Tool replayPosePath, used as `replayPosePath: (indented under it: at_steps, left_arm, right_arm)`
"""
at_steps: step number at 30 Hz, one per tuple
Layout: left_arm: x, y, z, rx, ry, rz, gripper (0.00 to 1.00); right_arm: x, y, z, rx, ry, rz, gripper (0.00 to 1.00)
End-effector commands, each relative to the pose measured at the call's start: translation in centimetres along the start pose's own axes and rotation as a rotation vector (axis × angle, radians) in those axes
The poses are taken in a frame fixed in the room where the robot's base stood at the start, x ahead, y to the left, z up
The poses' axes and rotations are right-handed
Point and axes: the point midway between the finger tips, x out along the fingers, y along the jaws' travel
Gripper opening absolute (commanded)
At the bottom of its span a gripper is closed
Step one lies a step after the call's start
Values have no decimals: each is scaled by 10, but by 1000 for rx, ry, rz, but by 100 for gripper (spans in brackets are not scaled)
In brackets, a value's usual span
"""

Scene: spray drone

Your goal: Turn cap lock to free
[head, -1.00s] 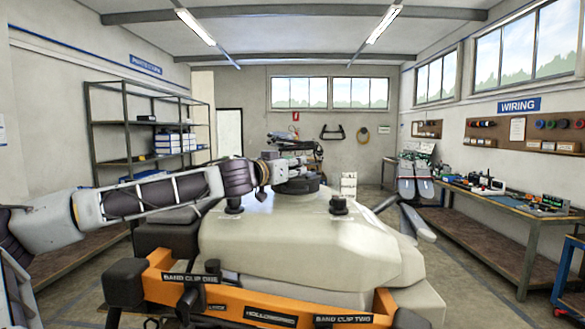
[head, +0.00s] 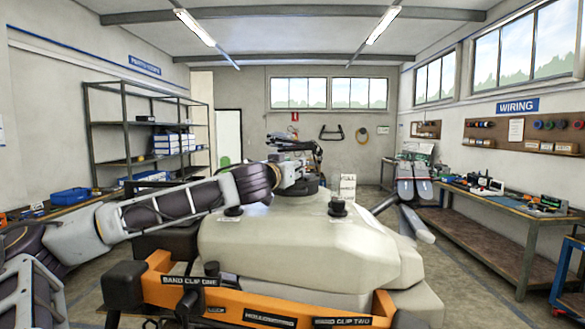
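The spray drone's cream tank (head: 300,245) fills the middle of the head view. A wide dark round cap (head: 297,188) sits on its top. My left arm reaches in from the left, and my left gripper (head: 293,168) is at the cap, over its back left side. The gripper's fingers are small and partly hidden by the wrist, so I cannot tell whether they are open or touch the cap. No lock marking on the cap is readable. My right gripper is not in view.
Two small black knobs stand on the tank, one at right (head: 338,208). An orange frame (head: 230,298) with band clip labels crosses the front. A workbench (head: 520,208) lines the right wall; shelves (head: 150,125) stand at left.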

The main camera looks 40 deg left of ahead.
Motion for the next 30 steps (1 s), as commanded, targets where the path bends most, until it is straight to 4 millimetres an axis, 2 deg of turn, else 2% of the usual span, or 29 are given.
replayPosePath:
  at_steps: [30]
  left_arm:
    - [0, 0, -1, 1, 2, -66, 10]
  right_arm:
    - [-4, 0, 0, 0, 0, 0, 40]
